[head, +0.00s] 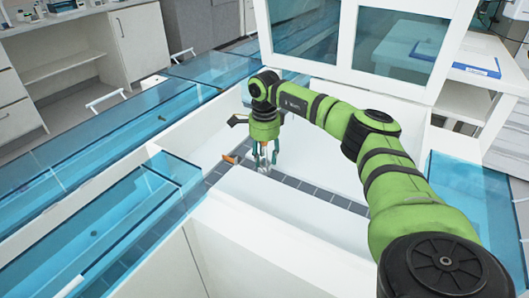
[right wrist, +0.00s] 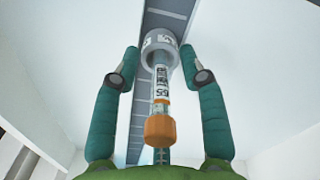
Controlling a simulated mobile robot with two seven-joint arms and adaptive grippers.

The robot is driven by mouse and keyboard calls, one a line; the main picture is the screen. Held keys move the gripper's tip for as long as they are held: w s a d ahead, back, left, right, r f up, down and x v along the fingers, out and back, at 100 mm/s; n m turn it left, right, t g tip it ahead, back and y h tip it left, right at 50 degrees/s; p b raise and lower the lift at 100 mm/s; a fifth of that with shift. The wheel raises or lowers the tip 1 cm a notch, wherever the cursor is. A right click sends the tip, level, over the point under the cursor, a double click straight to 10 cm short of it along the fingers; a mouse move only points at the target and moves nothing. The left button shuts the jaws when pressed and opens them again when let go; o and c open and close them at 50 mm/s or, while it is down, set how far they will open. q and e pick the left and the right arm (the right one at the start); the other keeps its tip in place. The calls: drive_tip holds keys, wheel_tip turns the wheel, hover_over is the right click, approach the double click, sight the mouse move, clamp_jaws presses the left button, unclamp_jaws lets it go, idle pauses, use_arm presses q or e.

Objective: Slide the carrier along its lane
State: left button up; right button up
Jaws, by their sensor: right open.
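The carrier (right wrist: 160,41) is a grey-white round puck holding an upright labelled tube (right wrist: 161,88) with an orange cap (right wrist: 160,129). It stands on the lane (right wrist: 169,18), a dark grey segmented strip. In the head view the lane (head: 305,187) runs between white walls, and the carrier is mostly hidden by the fingers. My right gripper (head: 264,163) points down over the lane. In the right wrist view its two green fingers (right wrist: 163,66) are open on either side of the tube and carrier, with a gap on both sides. My left gripper is out of view.
White walls flank the lane, with a broad white block (head: 270,215) in front. Blue transparent covers (head: 125,205) lie over the left tracks. A white-framed glass panel (head: 365,40) stands behind my arm.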

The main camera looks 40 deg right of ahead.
clamp_jaws()
